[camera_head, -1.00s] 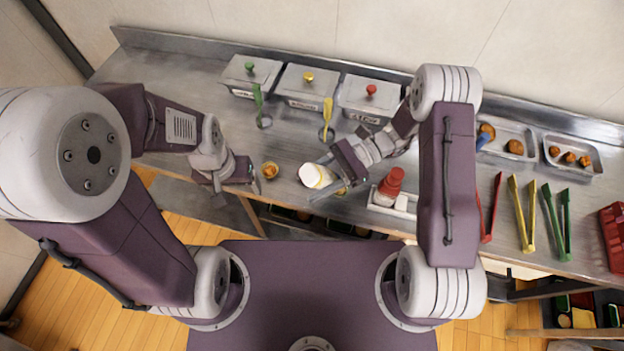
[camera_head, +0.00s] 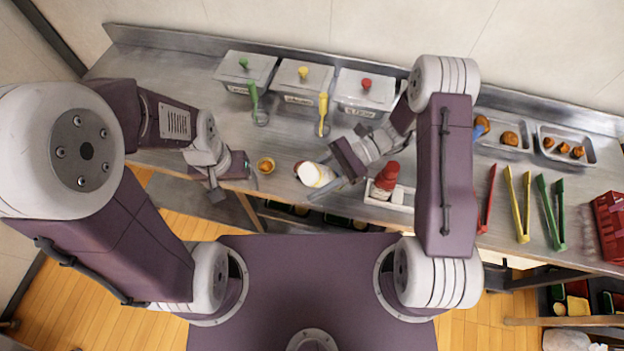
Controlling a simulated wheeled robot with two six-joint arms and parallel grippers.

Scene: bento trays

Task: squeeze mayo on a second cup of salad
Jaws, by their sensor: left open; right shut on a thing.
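My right gripper (camera_head: 332,182) is shut on a white bottle with a yellowish band (camera_head: 316,175), likely the mayo. The bottle is tilted over the counter near its front edge. A small reddish-brown patch shows at the bottle's left end; I cannot tell whether it is part of the bottle or a cup behind it. A small cup with orange-brown contents (camera_head: 266,165) stands on the counter left of the bottle, apart from it. My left gripper (camera_head: 234,183) is open and empty, just left of this cup near the front edge.
Three lidded steel containers (camera_head: 304,83) stand at the back, with green and yellow utensils before them. A red-topped bottle (camera_head: 386,178) stands in a white holder (camera_head: 398,201) right of my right gripper. Food trays (camera_head: 566,148), several tongs (camera_head: 517,205) and a red crate (camera_head: 609,228) lie farther right.

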